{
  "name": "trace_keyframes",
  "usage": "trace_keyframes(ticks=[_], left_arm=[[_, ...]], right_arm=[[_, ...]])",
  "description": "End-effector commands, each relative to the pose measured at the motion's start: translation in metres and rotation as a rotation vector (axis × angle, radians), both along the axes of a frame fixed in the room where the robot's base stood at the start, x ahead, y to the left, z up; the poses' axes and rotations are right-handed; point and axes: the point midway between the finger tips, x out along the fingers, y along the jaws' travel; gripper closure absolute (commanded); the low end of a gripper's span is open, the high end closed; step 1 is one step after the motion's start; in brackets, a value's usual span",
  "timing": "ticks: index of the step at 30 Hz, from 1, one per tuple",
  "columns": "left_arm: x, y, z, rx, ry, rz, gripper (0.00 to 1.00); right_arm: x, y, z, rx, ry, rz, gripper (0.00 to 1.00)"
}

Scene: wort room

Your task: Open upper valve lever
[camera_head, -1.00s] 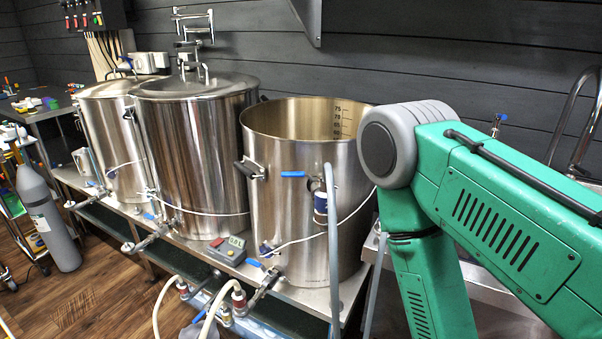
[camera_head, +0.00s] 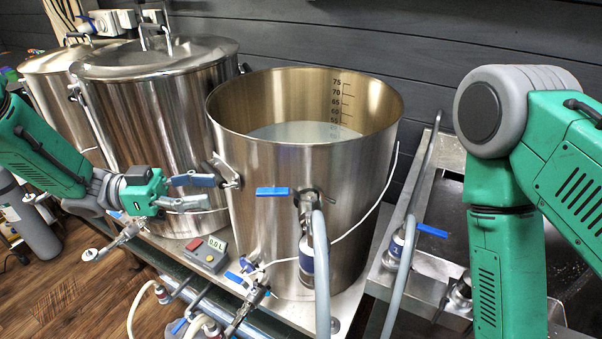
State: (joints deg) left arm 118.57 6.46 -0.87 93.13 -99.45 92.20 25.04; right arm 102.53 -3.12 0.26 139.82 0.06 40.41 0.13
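The upper valve lever (camera_head: 272,192) is a blue handle on the upper valve of the open steel kettle (camera_head: 250,165). It points left, roughly horizontal, and a grey hose hangs from its valve (camera_head: 308,200). My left gripper (camera_head: 213,191) is to the left of the lever, in front of the kettles. Its two fingers are spread and point right towards the lever, with a gap between, and nothing shows in them. A lower blue lever (camera_head: 237,279) is near the kettle's foot. My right arm shows at the right, but its gripper is out of view.
The kettle's side handle (camera_head: 228,178) is close to my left fingertips. A lidded kettle (camera_head: 165,130) stands behind my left gripper. Another blue lever (camera_head: 432,231) with a hose is at the right.

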Motion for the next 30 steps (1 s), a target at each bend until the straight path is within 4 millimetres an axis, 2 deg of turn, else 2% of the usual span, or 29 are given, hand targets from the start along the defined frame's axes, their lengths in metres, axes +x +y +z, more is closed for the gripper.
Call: trace_keyframes(ticks=[5, 12, 18, 24, 30], left_arm=[[-0.002, -0.022, 0.001, 0.004, 0.000, -0.012, 0.64], [-0.004, -0.076, 0.000, 0.007, 0.001, -0.012, 0.64], [-0.007, -0.112, 0.000, 0.005, 0.001, -0.010, 0.64], [-0.007, -0.133, 0.000, 0.002, 0.001, -0.008, 0.64], [-0.008, -0.141, -0.001, 0.004, 0.001, -0.006, 0.64]], right_arm=[[0.000, 0.000, 0.002, 0.001, 0.001, 0.001, 0.42], [0.000, 0.000, 0.005, 0.000, 0.001, 0.000, 0.42], [0.000, 0.000, 0.007, 0.000, 0.001, 0.000, 0.42], [0.000, 0.000, 0.009, 0.000, 0.001, 0.000, 0.42], [0.000, 0.000, 0.009, 0.000, 0.001, 0.000, 0.42]])
